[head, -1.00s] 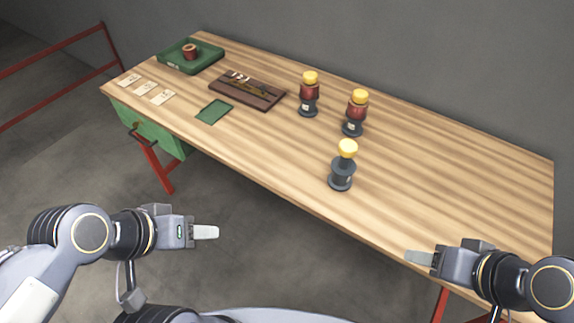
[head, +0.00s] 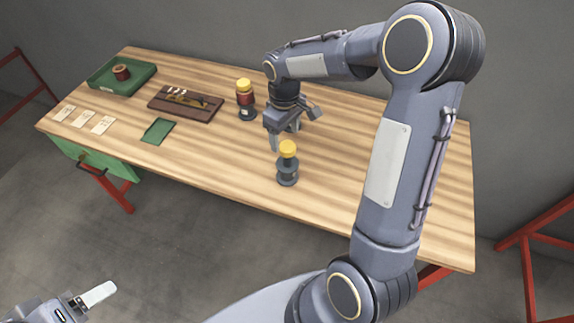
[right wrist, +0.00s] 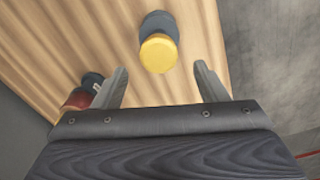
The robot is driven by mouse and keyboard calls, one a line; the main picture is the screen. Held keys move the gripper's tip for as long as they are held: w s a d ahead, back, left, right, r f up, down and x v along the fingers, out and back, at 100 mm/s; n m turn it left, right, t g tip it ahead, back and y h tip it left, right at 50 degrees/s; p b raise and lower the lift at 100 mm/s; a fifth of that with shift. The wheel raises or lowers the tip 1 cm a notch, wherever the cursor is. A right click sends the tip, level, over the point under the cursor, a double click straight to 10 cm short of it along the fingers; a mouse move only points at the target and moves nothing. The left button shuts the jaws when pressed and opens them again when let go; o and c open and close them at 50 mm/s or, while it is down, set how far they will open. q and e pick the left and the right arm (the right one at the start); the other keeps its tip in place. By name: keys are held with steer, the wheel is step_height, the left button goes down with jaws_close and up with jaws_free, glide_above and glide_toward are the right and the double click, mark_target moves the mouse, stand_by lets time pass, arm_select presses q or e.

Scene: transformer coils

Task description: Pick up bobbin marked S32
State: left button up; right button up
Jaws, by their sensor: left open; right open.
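A dark grey bobbin (head: 287,175) with a yellow top and no red winding stands upright near the table's front edge. In the right wrist view this bobbin (right wrist: 158,45) lies beyond and between the fingertips, apart from them. A red-wound bobbin (head: 246,100) with a yellow top stands further left. No S32 mark is readable. My right gripper (head: 285,136) is open and empty, pointing down behind the grey bobbin. My left gripper (head: 98,293) is open, off the table.
A green tray (head: 138,88) with a small red coil (head: 121,72) sits at the back left. A dark wooden tool holder (head: 203,114), a green mat (head: 157,132) and paper cards (head: 83,118) lie left of the bobbins. My right arm covers much of the table's right side.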

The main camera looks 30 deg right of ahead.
mark_target(287, 145)
steer(key=f, duration=0.2)
steer(key=f+p, duration=0.1)
steer(key=f, duration=0.2)
steer(key=shift+s+d+f, duration=0.15)
steer(key=shift+s+f, duration=0.15)
steer(key=shift+f, duration=0.35)
steer(key=shift+c, duration=0.3)
jaws_close()
